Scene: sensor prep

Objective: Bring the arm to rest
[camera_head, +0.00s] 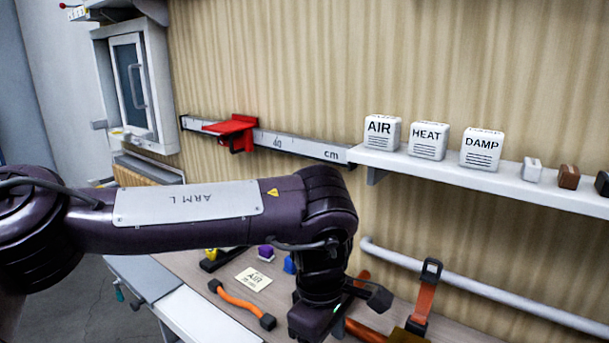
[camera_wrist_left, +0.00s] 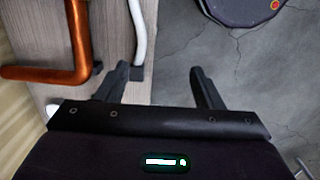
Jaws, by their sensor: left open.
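My left arm (camera_head: 190,207), marked ARM L, reaches in from the left across the head view and bends down at its wrist above the front of the bench. My left gripper (camera_wrist_left: 159,78) is open in the left wrist view, with two black fingers apart and nothing between them. One finger overlaps the bench edge and the other lies over the grey floor. In the head view its fingertips are hidden or cut off at the bottom edge. My right gripper does not show.
The bench (camera_head: 185,265) holds an orange handle (camera_head: 242,304), an AIR card (camera_head: 253,279) and small coloured blocks. A white shelf (camera_head: 450,175) carries AIR, HEAT and DAMP boxes. A red slider (camera_head: 232,127) sits on the wall rail. An orange bar (camera_wrist_left: 40,73) lies beside the gripper.

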